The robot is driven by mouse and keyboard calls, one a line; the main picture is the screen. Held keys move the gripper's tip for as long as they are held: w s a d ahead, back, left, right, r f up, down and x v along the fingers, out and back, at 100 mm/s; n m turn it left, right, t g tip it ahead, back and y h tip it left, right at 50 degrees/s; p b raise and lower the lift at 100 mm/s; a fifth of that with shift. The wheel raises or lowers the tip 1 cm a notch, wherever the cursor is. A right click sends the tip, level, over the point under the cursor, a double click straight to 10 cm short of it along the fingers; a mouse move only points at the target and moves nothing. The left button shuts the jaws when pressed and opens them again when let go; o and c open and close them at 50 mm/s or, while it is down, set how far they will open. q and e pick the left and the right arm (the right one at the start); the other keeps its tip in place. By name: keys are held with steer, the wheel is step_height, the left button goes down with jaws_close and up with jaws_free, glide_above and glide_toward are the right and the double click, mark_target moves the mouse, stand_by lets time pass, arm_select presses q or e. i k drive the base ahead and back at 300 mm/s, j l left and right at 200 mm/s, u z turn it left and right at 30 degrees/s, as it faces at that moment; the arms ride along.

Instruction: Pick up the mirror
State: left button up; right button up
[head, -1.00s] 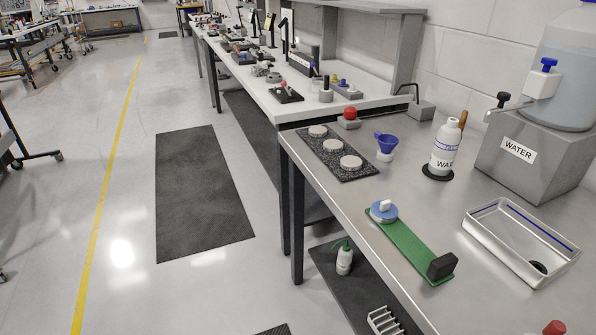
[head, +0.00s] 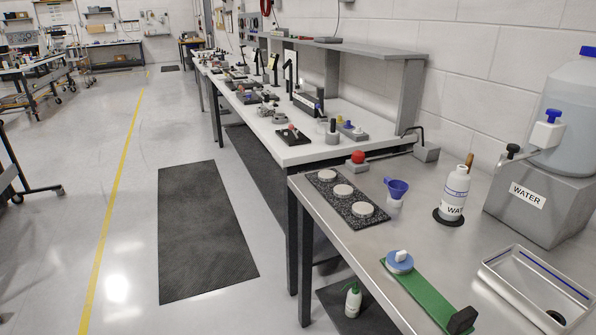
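I cannot pick out the mirror for certain. Several small fixtures stand on the long white bench (head: 300,150), including upright dark-framed pieces (head: 290,70) towards its back, too small to tell apart. On the nearer steel bench (head: 425,250), three pale round discs (head: 343,190) sit in a row on a dark speckled slab (head: 374,219). A blue disc with a white knob (head: 399,262) rests at the far end of a green strip (head: 425,297), with a black block (head: 462,320) at its near end. Neither of my grippers is in view.
A water bottle (head: 454,195), blue funnel (head: 397,188), metal tray (head: 520,284) and water dispenser (head: 545,195) stand on the steel bench. A grey shelf (head: 352,52) rises over the white bench. Floor left of the benches is open, with a black mat (head: 205,235) and yellow line (head: 118,210).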

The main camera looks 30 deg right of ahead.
mark_target(325, 176)
steer(key=i, duration=3.8)
steer(key=i+j+z, duration=0.1)
steer(key=i+z, duration=0.15)
steer(key=z, duration=0.25)
steer(key=i+j+z, duration=0.15)
steer(key=z, duration=0.3)
steer(key=i+j+z, duration=0.2)
steer(key=z, duration=0.3)
